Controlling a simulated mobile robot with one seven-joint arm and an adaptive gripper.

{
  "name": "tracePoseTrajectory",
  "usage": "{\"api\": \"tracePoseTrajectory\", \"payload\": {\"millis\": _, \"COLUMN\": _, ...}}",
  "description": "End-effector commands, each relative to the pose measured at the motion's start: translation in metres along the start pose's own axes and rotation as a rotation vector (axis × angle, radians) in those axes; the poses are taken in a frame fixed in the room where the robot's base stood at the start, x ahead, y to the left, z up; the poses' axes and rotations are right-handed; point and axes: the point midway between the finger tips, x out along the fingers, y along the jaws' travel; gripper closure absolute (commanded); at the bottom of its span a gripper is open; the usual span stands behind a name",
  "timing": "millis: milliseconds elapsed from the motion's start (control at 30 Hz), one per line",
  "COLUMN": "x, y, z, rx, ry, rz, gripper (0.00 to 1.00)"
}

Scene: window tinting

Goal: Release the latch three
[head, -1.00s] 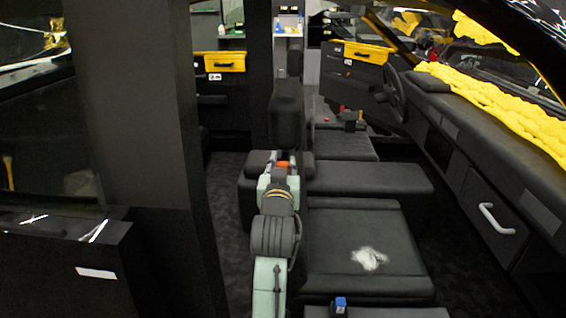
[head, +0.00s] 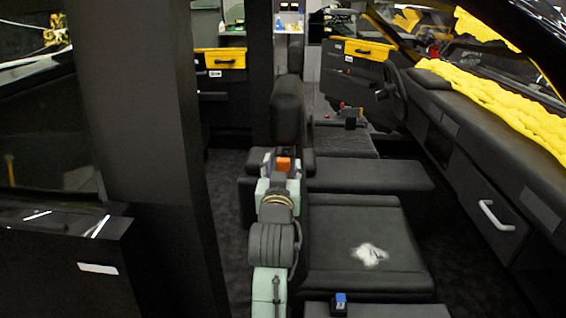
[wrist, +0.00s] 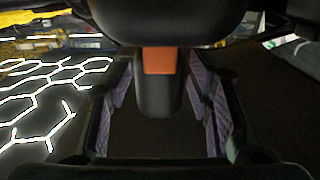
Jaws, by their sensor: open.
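An orange latch (head: 283,163) shows at the end of my arm, at the seat beside the upright black backrest (head: 287,110). In the wrist view the orange latch (wrist: 160,61) sits on a dark, rounded post (wrist: 160,98), under a large black padded part. I see no number on it. My gripper (wrist: 160,80) is open, with one purple-padded finger on each side of the post and a gap on both sides. In the head view my gripper (head: 280,176) is small and partly hidden by my own arm.
Dark seats fill the middle, and a white patch (head: 370,253) lies on the near cushion. A small blue item (head: 340,300) is at the bottom edge. The dashboard with a white handle (head: 496,215) runs along the right. A dark pillar (head: 145,150) stands on the left.

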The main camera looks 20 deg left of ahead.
Motion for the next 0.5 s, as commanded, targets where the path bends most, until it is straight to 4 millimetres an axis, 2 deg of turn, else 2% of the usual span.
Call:
{"api": "tracePoseTrajectory", "payload": {"millis": 100, "x": -0.022, "y": 0.000, "z": 0.000, "rx": -0.001, "ry": 0.000, "rz": 0.000, "gripper": 0.53}}
{"api": "tracePoseTrajectory", "payload": {"millis": 233, "x": -0.039, "y": 0.000, "z": 0.000, "rx": 0.000, "ry": 0.000, "rz": 0.001, "gripper": 0.53}}
{"api": "tracePoseTrajectory", "payload": {"millis": 500, "x": -0.048, "y": 0.000, "z": 0.000, "rx": 0.000, "ry": -0.001, "rz": 0.000, "gripper": 0.53}}
